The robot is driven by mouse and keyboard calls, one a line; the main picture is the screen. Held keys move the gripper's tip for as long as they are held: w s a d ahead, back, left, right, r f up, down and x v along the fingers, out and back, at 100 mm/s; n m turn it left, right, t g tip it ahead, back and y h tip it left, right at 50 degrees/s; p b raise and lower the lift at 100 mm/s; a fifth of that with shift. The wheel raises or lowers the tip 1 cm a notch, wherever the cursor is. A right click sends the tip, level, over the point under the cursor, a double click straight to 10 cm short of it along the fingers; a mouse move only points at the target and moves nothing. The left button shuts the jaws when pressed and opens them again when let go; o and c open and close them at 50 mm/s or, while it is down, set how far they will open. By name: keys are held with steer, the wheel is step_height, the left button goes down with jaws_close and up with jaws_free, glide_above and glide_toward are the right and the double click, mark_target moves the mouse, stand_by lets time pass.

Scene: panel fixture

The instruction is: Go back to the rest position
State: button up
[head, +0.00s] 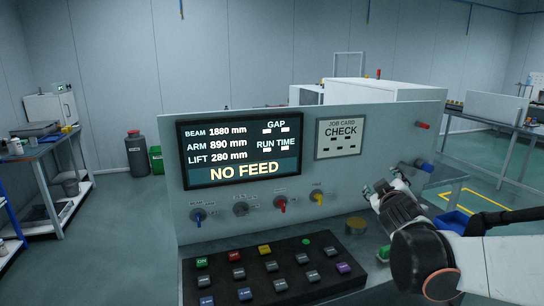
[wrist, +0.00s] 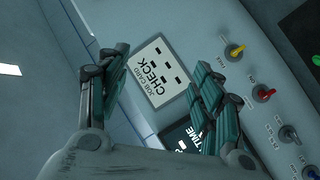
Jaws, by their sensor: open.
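My gripper (head: 383,190) is in front of the right part of the panel in the head view, near the blue knob at the panel's right edge. In the wrist view my gripper (wrist: 158,92) has its two fingers apart, with nothing held between them. The panel (head: 385,125) stands upright. Its screen (head: 229,150) reads NO FEED, and the job card (head: 341,137) reads CHECK. The job card also shows between the fingers in the wrist view (wrist: 160,72).
A sloped keypad (head: 270,277) with several coloured buttons lies below.

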steer(key=s+a+f+m+g+y, duration=0.1)
steer(key=s+a+f+m+g, duration=0.1)
steer(key=s, duration=0.8)
steer(key=s+a+f+m+g+y, duration=0.1)
steer(key=s+a+f+g, duration=0.2)
steer(key=s+f, duration=0.3)
steer(key=s+a+f+m+g+y, duration=0.2)
steer(key=s+a, duration=0.3)
steer(key=s, duration=1)
steer(key=shift+s+f+m+g, duration=0.25)
steer(key=shift+f+g, duration=0.35)
steer(key=shift+f, duration=0.3)
